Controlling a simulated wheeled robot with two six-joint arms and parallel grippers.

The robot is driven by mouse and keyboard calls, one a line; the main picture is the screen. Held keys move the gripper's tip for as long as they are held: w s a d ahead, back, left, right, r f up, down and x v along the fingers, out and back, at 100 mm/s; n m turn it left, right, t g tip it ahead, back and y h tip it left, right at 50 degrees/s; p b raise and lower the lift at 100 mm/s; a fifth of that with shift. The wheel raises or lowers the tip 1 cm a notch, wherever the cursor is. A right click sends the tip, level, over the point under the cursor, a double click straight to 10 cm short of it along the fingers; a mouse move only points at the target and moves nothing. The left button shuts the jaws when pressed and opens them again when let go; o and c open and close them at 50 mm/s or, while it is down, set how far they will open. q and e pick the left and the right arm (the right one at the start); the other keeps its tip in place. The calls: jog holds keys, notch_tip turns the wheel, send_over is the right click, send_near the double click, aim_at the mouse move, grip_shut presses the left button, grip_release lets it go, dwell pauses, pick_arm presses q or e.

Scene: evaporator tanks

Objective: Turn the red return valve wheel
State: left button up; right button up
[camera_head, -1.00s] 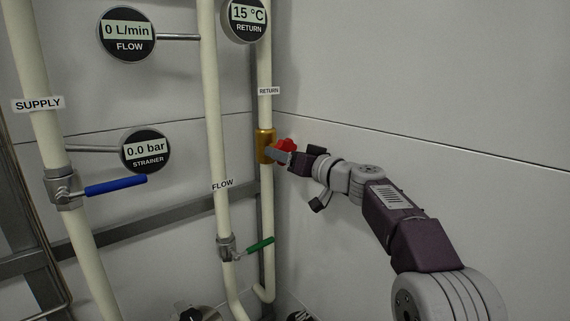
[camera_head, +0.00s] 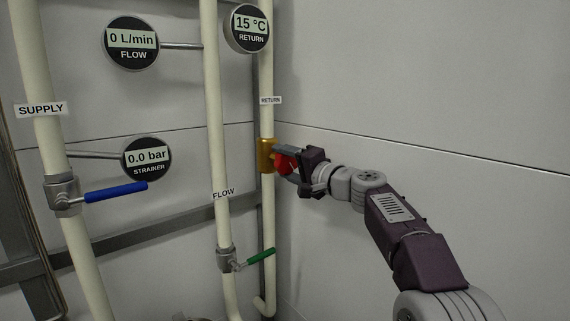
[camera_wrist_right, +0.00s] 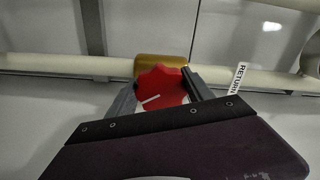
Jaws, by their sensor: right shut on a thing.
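The red return valve wheel (camera_head: 283,164) sits on a brass valve body (camera_head: 266,155) on the pipe labelled RETURN. My right gripper (camera_head: 286,163) is at the wheel, with one finger above it and one below it in the head view. In the right wrist view the red wheel (camera_wrist_right: 160,86) lies between the two fingers (camera_wrist_right: 162,92), which are shut on it. A white mark shows on the wheel's face, slanting. The brass body (camera_wrist_right: 160,62) shows behind the wheel. My left gripper is not in view.
The flow pipe with a green lever (camera_head: 255,259) stands left of the return pipe. Further left is the supply pipe with a blue lever (camera_head: 116,192). Round gauges (camera_head: 131,42) stand out on stems. The right wall (camera_head: 430,90) is bare.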

jog(key=m, duration=0.4)
jog(key=shift+r+m+p, duration=0.2)
jog(key=shift+m+p, duration=0.2)
jog(key=m+p, duration=0.1)
jog(key=m, duration=0.4)
jog(key=shift+r+p, duration=0.15)
jog(key=shift+p, duration=0.15)
jog(key=m+p, duration=0.1)
jog(key=m, duration=0.2)
jog(key=m+p, duration=0.1)
jog(key=m, duration=0.2)
jog(key=shift+w+d+r+m, duration=0.1)
jog(key=shift+d+m, duration=0.05)
jog(key=shift+m, duration=0.25)
jog(key=m+p, duration=0.2)
jog(key=m, duration=0.2)
jog(key=shift+w+d+m, duration=0.1)
jog(key=shift+m, duration=0.2)
jog(key=shift+m+p, duration=0.3)
jog(key=shift+f, duration=0.2)
jog(key=o, duration=1.4)
jog(key=shift+c, duration=0.2)
jog(key=shift+r, duration=0.1)
